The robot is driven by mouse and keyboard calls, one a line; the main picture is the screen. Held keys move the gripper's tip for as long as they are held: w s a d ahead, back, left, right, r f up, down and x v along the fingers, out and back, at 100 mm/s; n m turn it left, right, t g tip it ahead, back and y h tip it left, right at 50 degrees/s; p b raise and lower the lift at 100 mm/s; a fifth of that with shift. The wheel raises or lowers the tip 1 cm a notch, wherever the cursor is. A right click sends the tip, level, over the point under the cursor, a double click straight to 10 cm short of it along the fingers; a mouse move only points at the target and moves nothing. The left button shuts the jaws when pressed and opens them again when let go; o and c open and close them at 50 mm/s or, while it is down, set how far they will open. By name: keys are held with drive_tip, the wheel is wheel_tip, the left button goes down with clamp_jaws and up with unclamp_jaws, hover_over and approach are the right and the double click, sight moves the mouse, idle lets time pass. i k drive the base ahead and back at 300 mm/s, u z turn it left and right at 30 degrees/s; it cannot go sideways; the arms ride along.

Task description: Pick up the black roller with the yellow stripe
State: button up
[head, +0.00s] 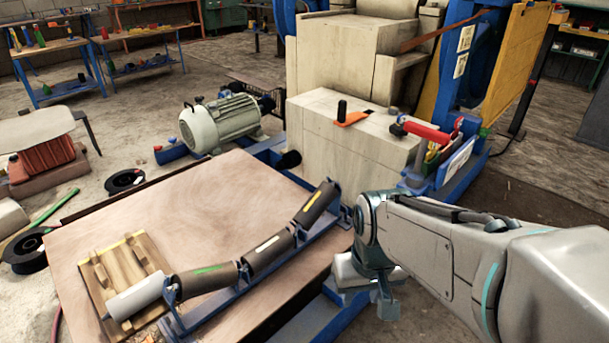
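My gripper (386,299) hangs downward to the right of the blue frame, apart from the rollers. The view does not show clearly whether its fingers are open, and nothing is seen in it.
A white roller (136,297) lies at the frame's left end, over a wooden rack (126,266). A brown board (160,205) spreads behind the frame, mostly clear. A grey-green motor (220,122) and a large pale block (345,140) stand beyond it.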

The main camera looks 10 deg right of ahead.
sight(320, 200)
drive_tip(key=z, duration=0.5)
drive_tip(key=k, duration=1.2)
drive_tip(key=z, duration=0.8)
drive_tip(key=i, duration=1.9)
drive_tip(key=u, duration=1.6)
drive_tip(key=i, duration=0.65)
drive_tip(key=u, duration=0.6)
